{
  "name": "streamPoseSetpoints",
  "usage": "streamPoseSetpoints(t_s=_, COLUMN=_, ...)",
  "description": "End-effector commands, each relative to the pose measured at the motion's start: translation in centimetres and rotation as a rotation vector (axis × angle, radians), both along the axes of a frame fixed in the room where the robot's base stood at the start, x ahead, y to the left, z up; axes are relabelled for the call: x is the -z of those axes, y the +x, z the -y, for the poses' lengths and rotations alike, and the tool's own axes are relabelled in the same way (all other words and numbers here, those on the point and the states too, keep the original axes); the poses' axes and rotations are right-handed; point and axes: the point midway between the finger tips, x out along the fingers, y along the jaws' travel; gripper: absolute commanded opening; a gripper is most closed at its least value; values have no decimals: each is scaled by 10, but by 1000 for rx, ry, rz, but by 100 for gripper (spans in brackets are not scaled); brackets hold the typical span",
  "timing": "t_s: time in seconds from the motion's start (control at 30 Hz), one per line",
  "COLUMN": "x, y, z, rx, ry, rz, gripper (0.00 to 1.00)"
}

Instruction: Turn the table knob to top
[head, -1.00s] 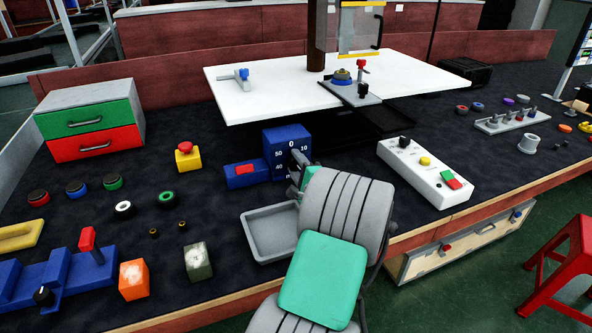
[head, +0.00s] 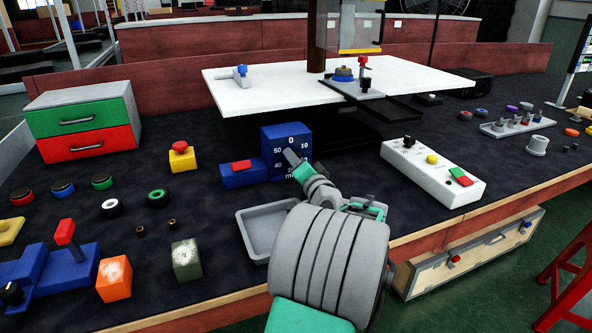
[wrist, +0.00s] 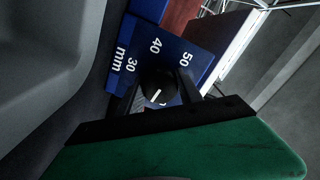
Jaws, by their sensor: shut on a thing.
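The blue dial box (head: 271,139) stands on the dark table, with white numbers around its front face and "0" at the top. In the wrist view the dial face (wrist: 172,42) shows 30, 40, 50 and "mm". The black round knob (wrist: 157,86) carries a white mark; which number it points to is unclear. My gripper (wrist: 162,92) is shut on the knob, one finger on each side. In the head view my gripper (head: 293,158) reaches the dial front and hides the knob and part of the lower face.
A blue block with a red top (head: 240,173) sits left of the dial box. A grey tray (head: 247,222) lies in front. A white control panel (head: 425,169) is to the right. The white raised table (head: 300,84) stands behind.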

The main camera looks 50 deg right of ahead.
Motion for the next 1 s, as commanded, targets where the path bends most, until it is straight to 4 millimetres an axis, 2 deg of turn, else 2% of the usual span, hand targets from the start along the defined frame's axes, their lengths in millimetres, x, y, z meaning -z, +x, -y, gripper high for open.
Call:
streamPoseSetpoints(t_s=0.03, x=5, y=0, z=0, rx=1, ry=-17, rz=-13, gripper=2)
streamPoseSetpoints(t_s=0.3, x=3, y=0, z=0, rx=1, ry=-78, rz=-50, gripper=2)
streamPoseSetpoints(t_s=0.73, x=2, y=0, z=0, rx=0, ry=-85, rz=-55, gripper=2)
streamPoseSetpoints(t_s=0.77, x=2, y=0, z=0, rx=0, ry=-85, rz=-55, gripper=43)
streamPoseSetpoints(t_s=1.0, x=1, y=0, z=0, rx=0, ry=-85, rz=-54, gripper=63)
